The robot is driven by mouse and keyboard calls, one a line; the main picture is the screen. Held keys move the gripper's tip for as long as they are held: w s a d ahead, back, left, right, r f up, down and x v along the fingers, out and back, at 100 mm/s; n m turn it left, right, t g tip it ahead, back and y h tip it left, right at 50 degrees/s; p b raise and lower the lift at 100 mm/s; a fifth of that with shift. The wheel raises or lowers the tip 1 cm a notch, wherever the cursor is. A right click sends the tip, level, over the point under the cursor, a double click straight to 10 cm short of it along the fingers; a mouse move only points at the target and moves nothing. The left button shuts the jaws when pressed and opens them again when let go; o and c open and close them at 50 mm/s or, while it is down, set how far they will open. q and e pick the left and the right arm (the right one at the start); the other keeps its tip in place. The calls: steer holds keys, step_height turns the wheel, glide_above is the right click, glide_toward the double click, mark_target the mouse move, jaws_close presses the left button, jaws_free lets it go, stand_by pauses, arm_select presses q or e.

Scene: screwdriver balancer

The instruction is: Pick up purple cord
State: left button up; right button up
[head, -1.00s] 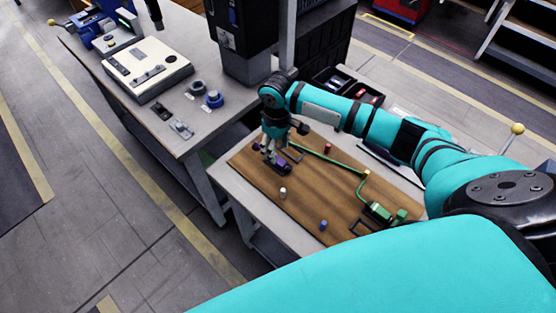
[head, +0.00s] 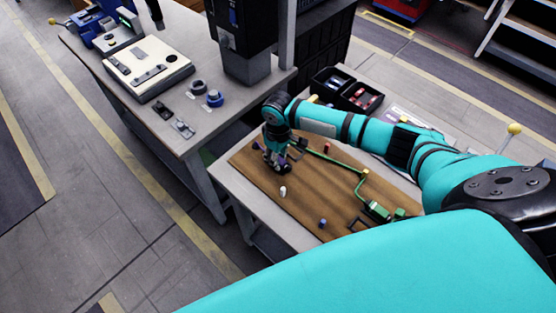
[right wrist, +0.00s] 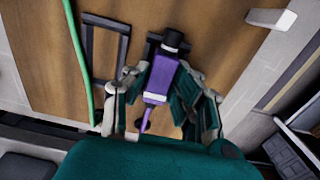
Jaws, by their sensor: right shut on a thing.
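The purple cord's purple body (right wrist: 163,78) has a black end and a thin purple tail. In the right wrist view it lies between the fingers of my right gripper (right wrist: 162,92), which is shut on it. In the head view my right gripper (head: 275,158) is low over the far left part of the wooden board (head: 305,195). There the fingers and wrist mostly hide the purple cord. I cannot tell whether it still touches the board. My left gripper is not in view.
A green cord (head: 335,158) runs across the board to a green connector (head: 378,210); it also shows in the right wrist view (right wrist: 90,60). A dark frame (right wrist: 106,55) lies near the purple body. Small pegs stand on the board. Black bins (head: 362,97) are behind.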

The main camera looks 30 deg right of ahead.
jaws_close()
step_height(320, 180, up, 9)
steer(key=shift+b, duration=0.65)
step_height(320, 180, up, 4)
steer(key=p, duration=0.3)
steer(key=shift+f, duration=0.1)
